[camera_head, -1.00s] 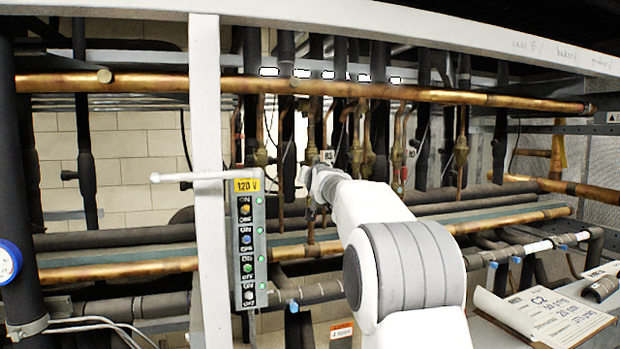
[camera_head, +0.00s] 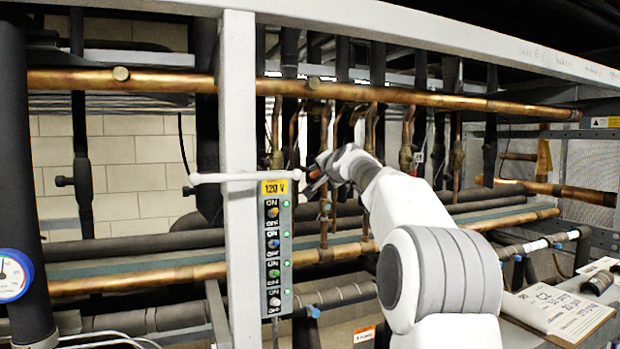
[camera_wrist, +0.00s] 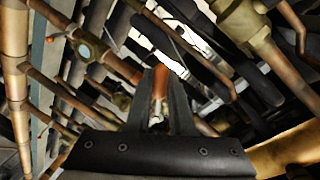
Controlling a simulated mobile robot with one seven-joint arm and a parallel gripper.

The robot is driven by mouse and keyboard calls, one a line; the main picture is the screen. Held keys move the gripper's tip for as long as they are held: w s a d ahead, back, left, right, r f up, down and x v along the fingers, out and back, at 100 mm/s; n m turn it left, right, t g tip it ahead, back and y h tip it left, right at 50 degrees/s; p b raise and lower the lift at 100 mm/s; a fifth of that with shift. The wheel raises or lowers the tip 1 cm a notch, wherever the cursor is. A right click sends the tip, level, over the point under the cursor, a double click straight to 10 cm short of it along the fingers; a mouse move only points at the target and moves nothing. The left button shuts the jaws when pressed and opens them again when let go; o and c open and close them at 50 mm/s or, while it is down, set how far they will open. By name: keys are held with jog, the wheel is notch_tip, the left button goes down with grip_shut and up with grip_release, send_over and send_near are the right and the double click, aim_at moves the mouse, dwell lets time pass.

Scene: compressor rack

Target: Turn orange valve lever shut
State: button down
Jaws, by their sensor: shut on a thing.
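The orange valve lever (camera_wrist: 159,84) shows in the wrist view as an orange-brown strip between the two dark fingers. My gripper (camera_wrist: 161,74) is shut on it. In the head view my gripper (camera_head: 318,172) is small and reaches in among the thin copper pipes behind the upper rail. A small orange patch, the lever (camera_head: 314,175), shows at its tip. The valve body and the lever's exact angle are hidden by the gripper and the pipes.
A long copper pipe (camera_head: 420,98) runs above my gripper. A white upright post (camera_head: 238,130) with a switch panel (camera_head: 276,245) stands to the left. Thin vertical copper pipes with brass valves (camera_head: 405,158) crowd close on the right. A clipboard (camera_head: 560,310) lies at lower right.

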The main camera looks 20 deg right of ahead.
jog(key=shift+a+r+m+p, duration=0.3)
jog(key=shift+r+m+p, duration=0.5)
jog(key=shift+m, duration=0.4)
jog(key=shift+r+m+y+p, duration=0.25)
jog(key=shift+m+y+p, duration=0.2)
jog(key=shift+m, duration=0.2)
jog(key=shift+r+m+y+p, duration=0.25)
jog(key=shift+m+y+p, duration=0.1)
jog(key=shift+m+p, duration=0.25)
jog(key=shift+m, duration=0.25)
jog(key=c, duration=0.8)
grip_release()
jog(key=s+r+b, duration=0.1)
jog(key=s+b, duration=0.1)
jog(key=s, duration=0.3)
jog(key=s+r+b, duration=0.1)
jog(key=s+b, duration=0.1)
jog(key=s, duration=0.4)
jog(key=s+r+b, duration=0.1)
jog(key=s+b, duration=0.1)
jog(key=s, duration=0.4)
jog(key=shift+r+b, duration=0.2)
jog(key=shift+b, duration=0.15)
